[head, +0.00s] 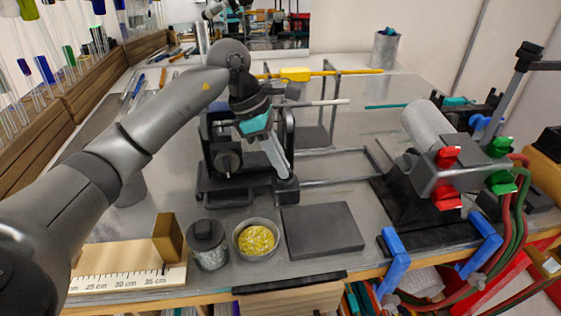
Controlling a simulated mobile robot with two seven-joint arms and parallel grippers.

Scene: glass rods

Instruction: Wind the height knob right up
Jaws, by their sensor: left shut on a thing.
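The black stand (237,183) stands in the middle of the bench, with two uprights, a round dark knob on its front and a thin pale rod across its top. My left gripper (283,170) reaches down in front of the stand's right upright. Its pale fingers are shut on a small dark knob (286,187) at the stand's lower right corner, which I take to be the height knob. The fingers partly cover the knob, and I cannot tell how far it is turned. My right gripper is not in view.
A burner (430,130) with red and green taps and hoses stands at the right. Glass rods hang at the far left.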

